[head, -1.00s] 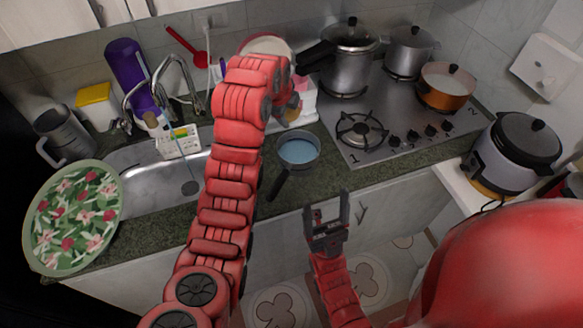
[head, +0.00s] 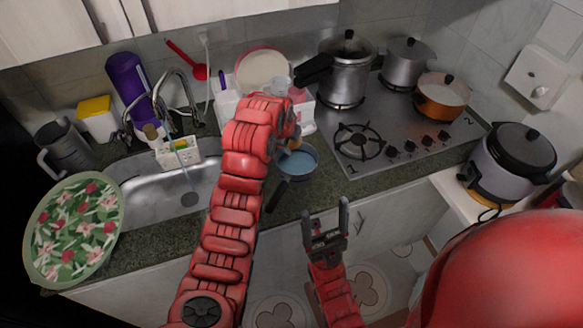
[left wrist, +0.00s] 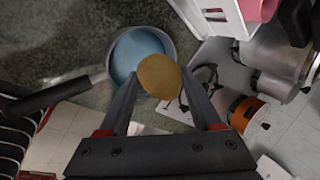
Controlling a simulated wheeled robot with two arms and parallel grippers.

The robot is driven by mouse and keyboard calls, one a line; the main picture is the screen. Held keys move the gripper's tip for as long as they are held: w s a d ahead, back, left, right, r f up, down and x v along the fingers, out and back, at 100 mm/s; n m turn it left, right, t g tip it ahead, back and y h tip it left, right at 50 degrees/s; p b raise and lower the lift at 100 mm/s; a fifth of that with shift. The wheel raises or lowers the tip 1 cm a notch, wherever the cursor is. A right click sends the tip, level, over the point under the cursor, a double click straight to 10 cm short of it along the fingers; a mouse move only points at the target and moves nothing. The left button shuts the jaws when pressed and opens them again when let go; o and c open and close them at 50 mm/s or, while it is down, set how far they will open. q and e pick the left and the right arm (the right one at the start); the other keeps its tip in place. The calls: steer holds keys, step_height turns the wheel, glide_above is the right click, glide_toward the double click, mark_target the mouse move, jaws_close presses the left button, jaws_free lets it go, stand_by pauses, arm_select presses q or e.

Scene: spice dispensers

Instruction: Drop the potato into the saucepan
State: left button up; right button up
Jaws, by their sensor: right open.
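The saucepan (head: 302,164), blue inside with a dark handle, stands on the counter between sink and stove. It also shows in the left wrist view (left wrist: 135,48), its handle pointing left. The brown potato (left wrist: 158,76) is between the fingertips of my left gripper (left wrist: 160,88), which is shut on it. In the left wrist view the potato overlaps the pan's lower right rim; its height above the pan is unclear. In the head view my arm partly hides the left gripper (head: 291,140) and the pan's left side. My right gripper (head: 325,222) is open and empty, in front of the counter.
A gas stove (head: 400,130) with a pressure cooker (head: 345,75) and other pots stands right of the pan. A white rack (head: 307,113) with dishes is behind it. The sink (head: 150,195) and a floral plate (head: 75,228) are to the left.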

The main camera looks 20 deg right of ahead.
arm_select(q)
steer(key=o, duration=0.5)
steer(key=shift+r, duration=0.1)
steer(key=shift+s+a+r+b, duration=0.15)
steer(key=shift+r+b, duration=0.1)
steer(key=shift+b, duration=0.05)
steer(key=shift+p+v, duration=3.2)
steer(key=shift+v, duration=5.15)
